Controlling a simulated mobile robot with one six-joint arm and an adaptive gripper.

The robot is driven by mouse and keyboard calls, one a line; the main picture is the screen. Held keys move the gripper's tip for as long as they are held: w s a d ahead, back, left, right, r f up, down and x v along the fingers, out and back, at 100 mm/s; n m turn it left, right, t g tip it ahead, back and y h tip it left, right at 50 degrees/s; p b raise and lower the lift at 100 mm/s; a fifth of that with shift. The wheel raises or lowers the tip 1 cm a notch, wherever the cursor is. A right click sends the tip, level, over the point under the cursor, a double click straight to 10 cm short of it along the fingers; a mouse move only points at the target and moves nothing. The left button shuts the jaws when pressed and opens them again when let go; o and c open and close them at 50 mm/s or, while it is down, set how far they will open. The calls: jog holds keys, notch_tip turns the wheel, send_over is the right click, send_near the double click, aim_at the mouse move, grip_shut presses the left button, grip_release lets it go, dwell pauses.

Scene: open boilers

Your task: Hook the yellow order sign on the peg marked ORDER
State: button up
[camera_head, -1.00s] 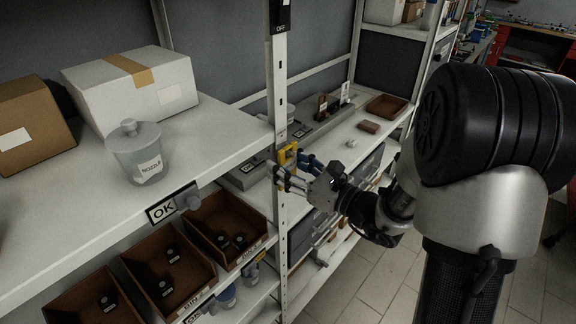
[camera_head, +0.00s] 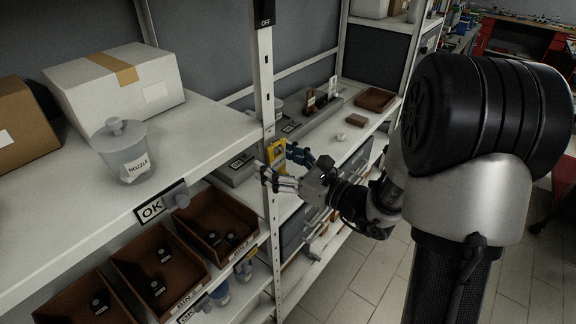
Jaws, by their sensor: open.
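The yellow sign (camera_head: 276,152) is a small upright yellow piece right beside the grey shelf upright (camera_head: 267,120). Its lettering is too small to read, and my gripper partly covers it. My gripper (camera_head: 282,164) is open, with its fingers spread around or just in front of the sign. I cannot tell whether they touch it. A peg marked ORDER cannot be made out. A grey knob-like peg (camera_head: 176,194) sits on the left shelf's front edge beside a label reading OK (camera_head: 152,208).
The left shelf holds a white box (camera_head: 113,85), a brown box (camera_head: 22,125) and a lidded grey NOZZLE jar (camera_head: 121,155). Brown bins (camera_head: 160,270) with small dark parts sit below. The right shelf holds a brown tray (camera_head: 376,98) and a brown block (camera_head: 356,119).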

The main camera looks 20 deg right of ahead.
jog(key=v, duration=1.2)
jog(key=s+a+n+g, duration=1.2)
jog(key=s+a+n, duration=0.1)
jog(key=a+n, duration=0.2)
jog(key=s+d+f+n+g+h, duration=0.1)
jog(key=s+d+f+n+h, duration=0.1)
jog(key=s+d+n+h, duration=0.35)
jog(key=w+d+r+n+t+h, duration=0.1)
jog(key=d+r+n+t+h, duration=0.35)
jog(key=n, duration=0.45)
jog(key=shift+m+g+h, duration=0.3)
jog(key=shift+m+g, duration=0.05)
jog(key=shift+g, duration=0.5)
jog(key=f+b, duration=0.1)
jog(key=s+f+b, duration=0.1)
jog(key=f, duration=0.1)
jog(key=s+f+b, duration=0.1)
jog(key=f, duration=0.1)
jog(key=shift+a+f+b, duration=0.25)
jog(key=shift+a+b, duration=0.15)
